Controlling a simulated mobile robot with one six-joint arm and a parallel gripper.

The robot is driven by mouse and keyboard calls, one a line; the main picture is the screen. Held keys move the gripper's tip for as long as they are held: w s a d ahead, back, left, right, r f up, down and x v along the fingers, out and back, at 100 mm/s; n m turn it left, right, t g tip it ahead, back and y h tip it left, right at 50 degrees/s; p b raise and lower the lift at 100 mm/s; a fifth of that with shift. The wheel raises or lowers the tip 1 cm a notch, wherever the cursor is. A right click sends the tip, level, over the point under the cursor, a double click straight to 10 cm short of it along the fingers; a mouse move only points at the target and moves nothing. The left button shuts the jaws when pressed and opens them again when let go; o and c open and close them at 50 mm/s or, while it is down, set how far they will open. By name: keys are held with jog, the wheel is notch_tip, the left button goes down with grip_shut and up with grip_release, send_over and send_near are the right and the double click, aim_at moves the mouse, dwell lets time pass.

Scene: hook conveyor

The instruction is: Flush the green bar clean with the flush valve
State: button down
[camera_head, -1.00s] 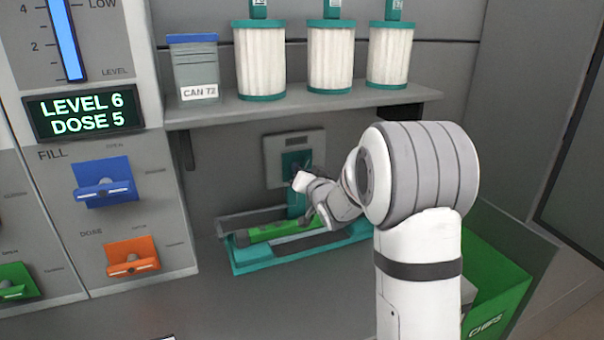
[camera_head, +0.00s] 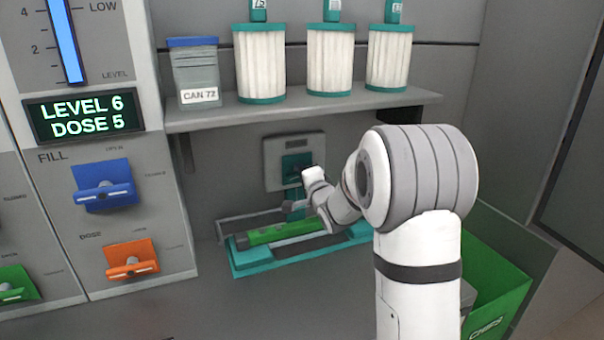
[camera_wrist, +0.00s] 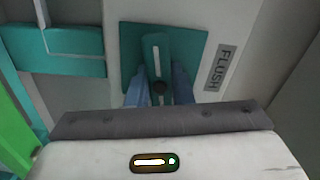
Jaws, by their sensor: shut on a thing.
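The flush valve has a teal lever (camera_wrist: 157,48) with a white stripe, on a teal square plate next to a FLUSH label (camera_wrist: 221,68) in the wrist view. My gripper (camera_wrist: 159,84) is shut on this lever, a finger on each side. In the head view the valve's pale wall panel (camera_head: 271,165) is partly behind my wrist. The green bar (camera_head: 270,235) lies along the teal tray (camera_head: 245,263) below the valve, its right part partly covered by my arm. Whether the bar is clean is too small to tell.
A shelf (camera_head: 240,112) above holds a can labelled CAN 72 (camera_head: 197,80) and white filters (camera_head: 331,60). A panel on the left has a blue handle (camera_head: 104,190) and an orange handle (camera_head: 130,262). A green chips bin (camera_head: 490,285) stands at lower right.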

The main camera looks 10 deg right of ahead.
jog(key=shift+m, duration=1)
jog(key=c, duration=1.3)
grip_release()
jog(key=shift+s, duration=0.1)
jog(key=s, duration=0.2)
jog(key=s+d, duration=0.1)
jog(key=s, duration=0.4)
jog(key=shift+s+d, duration=0.25)
